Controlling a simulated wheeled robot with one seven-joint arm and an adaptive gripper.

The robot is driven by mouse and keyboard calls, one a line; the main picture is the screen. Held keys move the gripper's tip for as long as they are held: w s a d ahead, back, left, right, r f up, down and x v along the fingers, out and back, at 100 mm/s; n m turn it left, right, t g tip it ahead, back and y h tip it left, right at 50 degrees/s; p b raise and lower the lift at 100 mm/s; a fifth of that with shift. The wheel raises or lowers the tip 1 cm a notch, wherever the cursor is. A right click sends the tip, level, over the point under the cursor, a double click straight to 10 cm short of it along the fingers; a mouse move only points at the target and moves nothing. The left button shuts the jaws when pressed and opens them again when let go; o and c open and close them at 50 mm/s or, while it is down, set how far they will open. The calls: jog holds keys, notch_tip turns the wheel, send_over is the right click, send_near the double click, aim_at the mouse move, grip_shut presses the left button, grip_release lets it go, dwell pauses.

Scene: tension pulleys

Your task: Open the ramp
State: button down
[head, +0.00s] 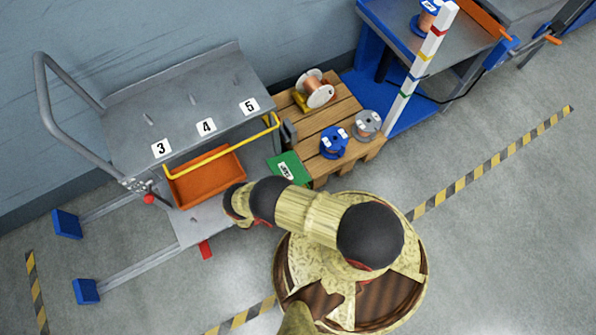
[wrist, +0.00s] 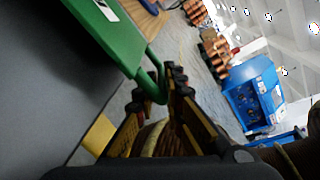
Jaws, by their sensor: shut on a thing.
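The green panel (head: 289,168) with a white label, which I take to be the ramp, is beside the cart's right end in the head view. In the wrist view the green panel (wrist: 110,35) fills the upper left, with a bent green handle (wrist: 152,92) at its corner. My gripper (wrist: 158,98) is shut on that handle, one finger on each side. In the head view my arm reaches left to the cart's lower part and hides the gripper's fingers. The panel's tilt is hard to tell.
The grey cart (head: 190,105) has slots marked 3, 4 and 5, a yellow rail (head: 222,147) and an orange bin (head: 206,177). A wooden pallet (head: 335,100) with several wire spools stands close on the right. A striped pole (head: 422,62) rises beside it. Floor is free at the lower right.

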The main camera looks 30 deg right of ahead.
jog(key=shift+s+d+f, duration=0.1)
jog(key=shift+s+d, duration=0.1)
jog(key=shift+s, duration=0.2)
jog(key=c, duration=2)
grip_release()
jog(key=shift+o, duration=0.4)
jog(key=shift+w, duration=0.1)
jog(key=shift+w+a, duration=0.15)
jog(key=a+r, duration=0.2)
jog(key=a, duration=0.9)
jog(key=shift+a, duration=0.35)
jog(key=shift+r, duration=0.1)
